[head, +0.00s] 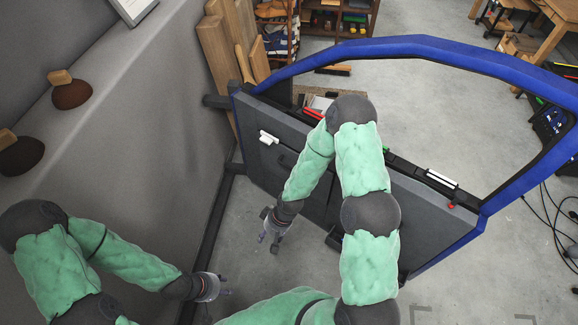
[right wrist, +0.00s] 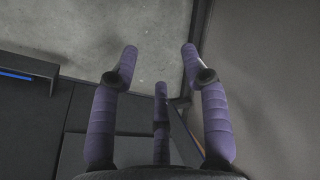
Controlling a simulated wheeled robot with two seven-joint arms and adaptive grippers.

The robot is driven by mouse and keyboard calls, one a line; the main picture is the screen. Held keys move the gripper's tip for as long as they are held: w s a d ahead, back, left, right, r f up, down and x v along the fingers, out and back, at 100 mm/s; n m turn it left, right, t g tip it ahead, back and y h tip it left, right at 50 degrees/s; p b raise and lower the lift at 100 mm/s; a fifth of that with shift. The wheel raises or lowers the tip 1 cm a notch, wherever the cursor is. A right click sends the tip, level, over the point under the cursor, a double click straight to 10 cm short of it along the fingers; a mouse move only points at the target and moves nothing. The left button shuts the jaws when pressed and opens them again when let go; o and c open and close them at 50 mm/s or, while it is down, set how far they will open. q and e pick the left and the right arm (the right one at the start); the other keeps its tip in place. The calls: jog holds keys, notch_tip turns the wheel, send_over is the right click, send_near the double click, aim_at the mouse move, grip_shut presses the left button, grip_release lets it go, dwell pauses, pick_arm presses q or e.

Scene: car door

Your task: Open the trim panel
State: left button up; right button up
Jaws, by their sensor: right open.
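The car door has a blue frame (head: 405,46) and stands open across the middle of the head view. Its dark grey trim panel (head: 432,205) faces me, with my right arm covering much of it. My right gripper (head: 271,232) hangs in front of the panel's lower left part, apart from it as far as I can see. In the right wrist view its purple fingers (right wrist: 160,62) are spread and empty, with dark panel surfaces (right wrist: 35,115) at the lower left. My left gripper (head: 222,289) is low at the left, away from the door; its finger opening is unclear.
A grey wall-like surface (head: 150,130) runs along the left, with two brown knobs (head: 72,92). A white piece (head: 268,137) sits on the door's left part. Wooden boards (head: 218,60) lean behind it.

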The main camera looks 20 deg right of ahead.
jog(key=w+d+r+n, duration=0.2)
jog(key=w+d, duration=0.1)
jog(key=w, duration=0.5)
jog(key=n+h+b, duration=0.2)
jog(key=n+h, duration=0.1)
jog(key=h, duration=0.3)
send_near(287, 166)
jog(key=shift+t, duration=0.3)
jog(key=f+b, duration=0.1)
jog(key=f, duration=0.1)
jog(key=d+f+b, duration=0.1)
jog(key=f+b, duration=0.1)
jog(key=f, duration=0.1)
jog(key=d+f+b, duration=0.1)
jog(key=f, duration=0.2)
jog(key=shift+w, duration=0.2)
grip_shut()
